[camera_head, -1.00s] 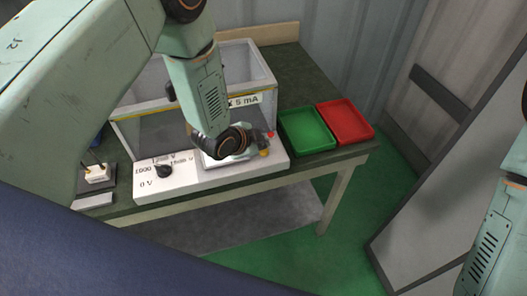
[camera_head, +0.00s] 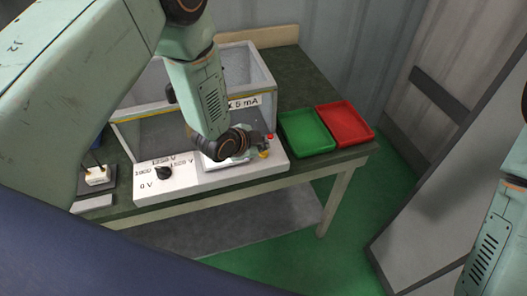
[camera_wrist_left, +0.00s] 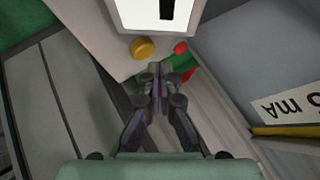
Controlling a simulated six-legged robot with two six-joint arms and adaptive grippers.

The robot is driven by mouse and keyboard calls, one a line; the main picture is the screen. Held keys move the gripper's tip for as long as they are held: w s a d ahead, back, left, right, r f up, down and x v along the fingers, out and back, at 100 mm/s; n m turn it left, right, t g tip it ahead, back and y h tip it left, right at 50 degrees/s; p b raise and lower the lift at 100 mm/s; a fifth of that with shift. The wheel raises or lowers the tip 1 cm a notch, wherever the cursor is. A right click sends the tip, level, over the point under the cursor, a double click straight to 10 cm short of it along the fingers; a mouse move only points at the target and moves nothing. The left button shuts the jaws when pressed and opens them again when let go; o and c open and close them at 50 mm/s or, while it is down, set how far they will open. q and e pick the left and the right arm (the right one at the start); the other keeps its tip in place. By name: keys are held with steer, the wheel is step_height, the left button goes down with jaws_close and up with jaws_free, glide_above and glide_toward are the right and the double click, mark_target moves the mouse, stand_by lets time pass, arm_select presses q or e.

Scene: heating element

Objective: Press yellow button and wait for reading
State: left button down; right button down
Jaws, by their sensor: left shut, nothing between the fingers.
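The yellow button (camera_head: 264,154) is on the right end of the white control panel (camera_head: 225,177), in front of a small red button (camera_head: 270,136). In the left wrist view, the yellow button (camera_wrist_left: 143,47) and red button (camera_wrist_left: 180,47) sit beside a white display (camera_wrist_left: 160,14) with a dark mark; no readable value shows. My left gripper (camera_wrist_left: 163,76) is shut and empty, its tips close to both buttons; I cannot tell whether they touch. In the head view my left wrist covers most of the display. My right gripper is out of view.
A glass-walled box (camera_head: 150,128) labelled "5 mA" stands behind the panel. A black knob (camera_head: 163,173) with voltage marks is on the panel's left. A green tray (camera_head: 307,148) and red tray (camera_head: 345,138) lie to the right. A white plug (camera_head: 96,176) is at left.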

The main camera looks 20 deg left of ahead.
mark_target(262, 154)
arm_select(q)
steer(key=shift+f, duration=0.2)
steer(key=shift+f+b, duration=0.25)
steer(key=shift+b, duration=0.1)
steer(key=shift+f+b, duration=0.35)
steer(key=shift+f, duration=0.15)
stand_by(0.8)
steer(key=shift+r, duration=0.1)
steer(key=shift+r+p, duration=0.7)
steer(key=shift+r, duration=0.15)
steer(key=shift+r, duration=0.1)
step_height(262, 154, up, 5)
steer(key=p, duration=0.4)
